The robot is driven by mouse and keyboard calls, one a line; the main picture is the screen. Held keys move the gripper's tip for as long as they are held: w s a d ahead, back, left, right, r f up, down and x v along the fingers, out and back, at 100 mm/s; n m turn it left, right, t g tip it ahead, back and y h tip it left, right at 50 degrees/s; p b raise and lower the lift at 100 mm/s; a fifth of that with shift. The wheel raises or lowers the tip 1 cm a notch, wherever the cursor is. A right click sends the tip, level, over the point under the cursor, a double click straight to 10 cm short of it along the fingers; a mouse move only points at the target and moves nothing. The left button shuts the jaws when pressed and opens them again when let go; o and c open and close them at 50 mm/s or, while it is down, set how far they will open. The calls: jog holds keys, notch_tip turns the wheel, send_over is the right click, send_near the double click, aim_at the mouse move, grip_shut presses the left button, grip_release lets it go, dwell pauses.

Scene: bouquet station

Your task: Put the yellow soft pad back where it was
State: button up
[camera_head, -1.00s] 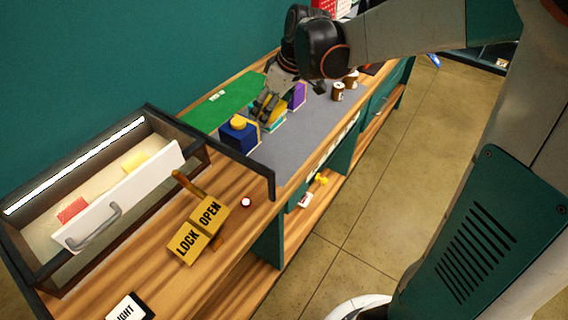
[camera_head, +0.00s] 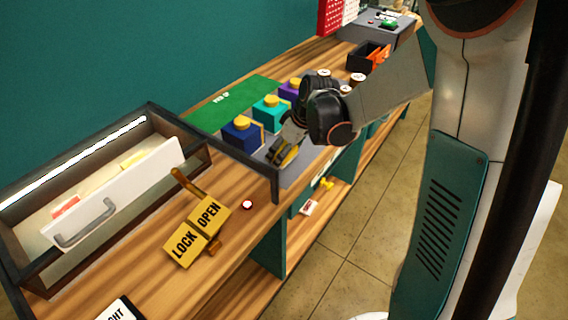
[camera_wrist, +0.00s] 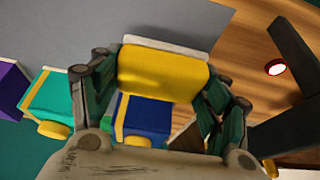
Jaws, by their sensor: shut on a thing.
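My gripper (camera_wrist: 160,95) is shut on the yellow soft pad (camera_wrist: 160,72), which has a pale edge and sits between the fingers in the wrist view. In the head view the gripper (camera_head: 284,152) is over the grey mat (camera_head: 312,170), right of the blue block, and the pad (camera_head: 289,155) is partly hidden by the fingers. The wrist view shows the blue block (camera_wrist: 147,117) behind the pad. Whether the pad touches the mat is not clear.
Teal (camera_head: 271,112) and purple (camera_head: 290,88) blocks stand beyond the blue block (camera_head: 240,136), near a green mat (camera_head: 222,106). A lit drawer box with a white front (camera_head: 120,195) and a LOCK/OPEN sign (camera_head: 197,232) are at left. A dark post (camera_head: 276,180) stands close to my gripper.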

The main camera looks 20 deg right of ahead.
jog(key=shift+f+b, duration=0.65)
jog(key=shift+f, duration=1.5)
jog(key=shift+f, duration=0.2)
jog(key=o, duration=1)
jog(key=shift+o, duration=0.2)
jog(key=shift+r, duration=0.1)
jog(key=p+v, duration=0.3)
jog(key=v, duration=0.9)
jog(key=shift+r+p, duration=0.15)
jog(key=shift+p, duration=0.15)
